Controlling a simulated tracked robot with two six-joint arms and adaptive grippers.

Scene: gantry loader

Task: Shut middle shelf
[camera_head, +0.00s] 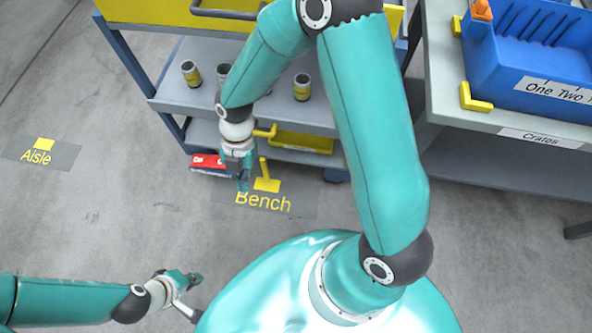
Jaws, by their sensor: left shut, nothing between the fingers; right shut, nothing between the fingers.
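A grey shelf (170,98) of the blue-framed unit carries several small cans and sits below a yellow drawer (165,12) with a dark handle. A yellow bin or tray (302,141) shows under the front of the grey shelf. I cannot tell which of these is the middle shelf, or how far it is out. My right gripper (243,181) is shut and empty, pointing down in front of the unit near the yellow tray; contact cannot be told. My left gripper (192,298) is shut and empty at the lower left, well away from the unit.
A red box (208,162) lies low beside my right gripper. Floor mats read Bench (295,206) and Aisle (52,152). A table (440,75) with a blue crate (530,65) stands at right. My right arm hides part of the unit. Floor at left is clear.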

